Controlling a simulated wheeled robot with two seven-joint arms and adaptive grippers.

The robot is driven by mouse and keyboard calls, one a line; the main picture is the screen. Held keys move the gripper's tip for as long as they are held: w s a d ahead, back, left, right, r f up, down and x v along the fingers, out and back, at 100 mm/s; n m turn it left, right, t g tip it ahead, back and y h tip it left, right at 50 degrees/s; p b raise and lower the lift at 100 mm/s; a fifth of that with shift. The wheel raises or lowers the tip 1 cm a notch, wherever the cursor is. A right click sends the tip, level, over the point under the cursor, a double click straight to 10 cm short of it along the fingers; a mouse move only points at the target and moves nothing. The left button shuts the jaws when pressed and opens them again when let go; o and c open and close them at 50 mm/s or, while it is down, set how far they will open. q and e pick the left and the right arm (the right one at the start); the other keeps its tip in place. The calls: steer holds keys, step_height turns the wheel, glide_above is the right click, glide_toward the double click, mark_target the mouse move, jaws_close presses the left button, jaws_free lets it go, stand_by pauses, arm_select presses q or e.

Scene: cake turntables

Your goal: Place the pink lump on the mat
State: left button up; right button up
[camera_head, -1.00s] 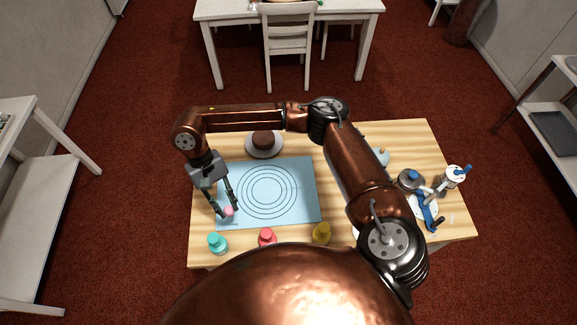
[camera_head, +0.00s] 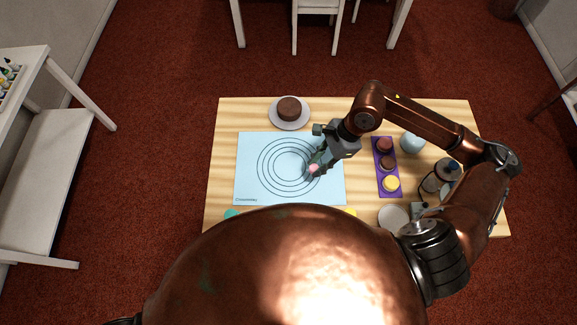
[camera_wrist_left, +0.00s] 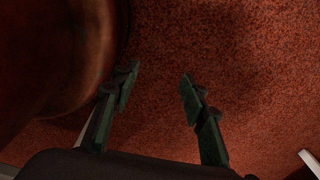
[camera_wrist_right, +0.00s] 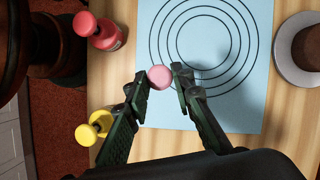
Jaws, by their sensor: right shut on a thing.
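The pink lump (camera_head: 313,168) is between the fingertips of my right gripper (camera_head: 316,166), over the right part of the rings on the light blue mat (camera_head: 250,145). In the right wrist view the lump (camera_wrist_right: 159,77) shows as a pale pink round piece, with a fingertip on each side, and my right gripper (camera_wrist_right: 159,76) is shut on it. I cannot tell whether the lump touches the mat (camera_wrist_right: 150,20). My left gripper (camera_wrist_left: 158,78) shows only in its own wrist view, open and empty, above the red floor.
A brown cake on a white plate (camera_head: 276,121) stands behind the mat. Right of the mat is a purple tray (camera_head: 386,166) with several round pieces. In the right wrist view, a red bottle (camera_wrist_right: 98,31) and a yellow bottle (camera_wrist_right: 94,128) stand beside the mat.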

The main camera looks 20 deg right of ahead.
mark_target(308, 166)
steer(key=s+d+m+t+b, duration=0.1)
steer(key=s+d+m+t, duration=0.1)
steer(key=s+d+m, duration=0.3)
steer(key=shift+m+h, duration=0.3)
steer(key=w+a+f, duration=0.1)
steer(key=w+a, duration=0.1)
steer(key=w+a+f, duration=0.1)
steer(key=w+a, duration=0.1)
steer(key=w+a+f, duration=0.1)
steer(key=w+a, duration=0.2)
steer(key=shift+f, duration=0.4)
steer(key=w+a+f, duration=0.2)
steer(key=f, duration=0.1)
steer(key=w+a+f, duration=0.1)
steer(key=f, duration=0.1)
steer(key=shift+w, duration=0.15)
steer(key=shift+w+a+f, duration=0.35)
steer(key=shift+f, duration=0.3)
step_height(308, 166, down, 4)
steer(key=shift+w+r, duration=0.1)
steer(key=shift+r, duration=0.15)
arm_select(q)
steer(key=shift+w+d+f, duration=0.1)
steer(key=shift+w+f, duration=0.45)
